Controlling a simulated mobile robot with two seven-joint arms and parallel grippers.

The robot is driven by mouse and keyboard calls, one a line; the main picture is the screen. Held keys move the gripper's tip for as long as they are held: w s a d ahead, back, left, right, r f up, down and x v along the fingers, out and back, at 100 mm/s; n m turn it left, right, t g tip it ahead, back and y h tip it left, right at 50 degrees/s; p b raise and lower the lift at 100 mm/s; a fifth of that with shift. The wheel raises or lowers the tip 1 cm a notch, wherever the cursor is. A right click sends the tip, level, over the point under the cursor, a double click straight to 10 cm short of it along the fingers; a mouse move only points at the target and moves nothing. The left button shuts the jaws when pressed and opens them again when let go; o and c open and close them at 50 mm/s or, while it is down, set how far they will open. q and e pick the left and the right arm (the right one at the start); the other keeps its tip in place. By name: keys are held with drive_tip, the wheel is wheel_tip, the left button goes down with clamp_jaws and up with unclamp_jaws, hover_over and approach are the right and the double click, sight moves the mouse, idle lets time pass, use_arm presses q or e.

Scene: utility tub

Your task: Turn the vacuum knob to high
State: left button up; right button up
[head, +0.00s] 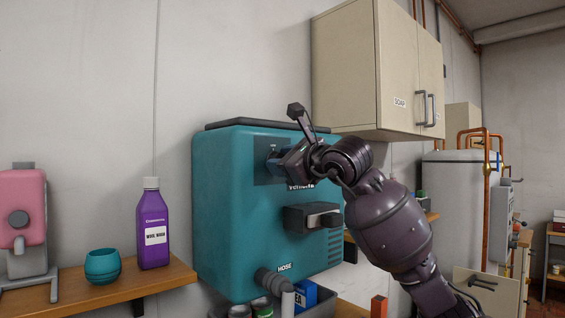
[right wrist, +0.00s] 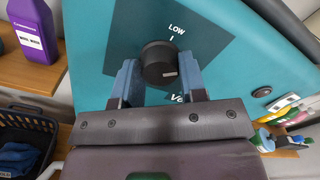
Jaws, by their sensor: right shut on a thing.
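The vacuum is a teal wall unit (head: 225,220) in the middle of the head view, with a hose fitting (head: 272,280) below. Its round black knob (right wrist: 158,60) sits on a dark plate (right wrist: 208,50) marked LOW, in the right wrist view. A pale mark on the knob is at its lower right in that view. My right gripper (right wrist: 159,72) is shut on the knob, with one blue-grey finger on each side. In the head view my right gripper (head: 280,160) and wrist hide the knob. Any HIGH mark is hidden or out of view. My left gripper is not in view.
A wooden shelf (head: 150,285) at left holds a purple bottle (head: 154,230), a teal cup (head: 103,266) and a pink device (head: 22,205). A beige cabinet (head: 350,70) hangs above right of the vacuum.

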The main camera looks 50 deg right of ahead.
use_arm(q)
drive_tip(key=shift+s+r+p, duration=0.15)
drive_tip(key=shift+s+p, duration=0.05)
drive_tip(key=shift+p, duration=0.15)
use_arm(e)
drive_tip(key=shift+m, duration=3.6)
drive_tip(key=o, duration=0.9)
